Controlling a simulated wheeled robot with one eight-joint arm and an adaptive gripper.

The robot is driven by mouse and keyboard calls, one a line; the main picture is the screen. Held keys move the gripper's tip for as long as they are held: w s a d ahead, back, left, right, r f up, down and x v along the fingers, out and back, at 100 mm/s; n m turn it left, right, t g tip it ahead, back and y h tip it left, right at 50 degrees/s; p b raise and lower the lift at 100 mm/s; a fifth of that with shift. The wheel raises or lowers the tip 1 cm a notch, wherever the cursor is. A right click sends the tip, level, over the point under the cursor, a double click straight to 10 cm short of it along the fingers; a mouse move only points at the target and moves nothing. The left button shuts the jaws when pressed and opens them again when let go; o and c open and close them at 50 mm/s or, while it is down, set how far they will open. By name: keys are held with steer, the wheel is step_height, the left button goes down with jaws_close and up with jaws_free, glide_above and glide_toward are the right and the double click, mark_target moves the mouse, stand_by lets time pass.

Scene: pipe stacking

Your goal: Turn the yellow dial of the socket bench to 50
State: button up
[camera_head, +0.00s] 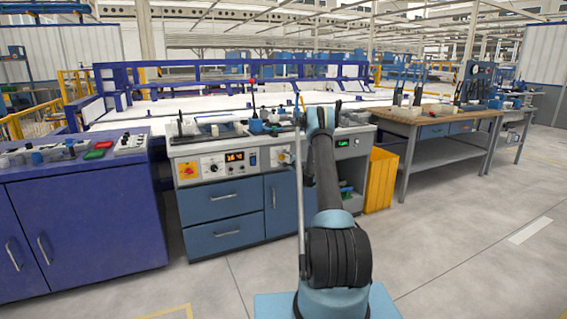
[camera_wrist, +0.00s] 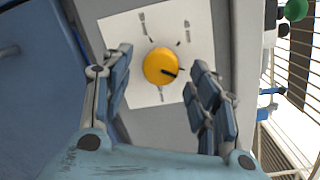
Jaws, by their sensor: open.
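The yellow dial (camera_wrist: 160,65) is round, with a dark pointer line aimed toward the lower right in the wrist view. It sits on a white plate (camera_wrist: 140,88) with small dark marks around it, too blurred to read. My gripper (camera_wrist: 163,60) is open, with one finger on each side of the dial and a visible gap to it. In the head view the socket bench (camera_head: 222,202) is grey with blue drawers, and my arm stands before its right part. The dial and the fingers cannot be made out clearly there.
A yellow bin (camera_head: 380,180) stands right of the bench, beside a wooden table (camera_head: 430,115). A blue cabinet (camera_head: 90,220) stands left. Floor at right is clear.

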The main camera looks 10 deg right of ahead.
steer(key=v, duration=1)
steer(key=shift+s, duration=0.2)
steer(key=s+a+r+n+g, duration=0.3)
steer(key=s+a+r+n, duration=0.15)
steer(key=s+r, duration=0.45)
steer(key=s+a+r+n+g, duration=0.2)
steer(key=s+a+r+n, duration=0.3)
steer(key=s+r, duration=0.4)
steer(key=s+a+r+n+g+h, duration=0.1)
steer(key=s+a+n+g, duration=0.1)
steer(key=s, duration=0.9)
steer(key=s+a+r+n+g, duration=0.2)
steer(key=s, duration=1)
steer(key=s+d+f+n+g+h, duration=0.1)
steer(key=s+f, duration=0.3)
steer(key=s, duration=0.8)
steer(key=s+d+f+n+g+h, duration=0.2)
steer(key=s+d+f+h, duration=0.1)
steer(key=s, duration=0.9)
steer(key=s+d+f+n+g+h, duration=0.1)
steer(key=s+d+f, duration=0.3)
steer(key=s, duration=0.8)
steer(key=shift+d+f+n+g+h, duration=0.25)
steer(key=shift+f+n+g+h, duration=0.15)
steer(key=shift+f+n+h, duration=0.3)
steer(key=shift+w+f, duration=0.1)
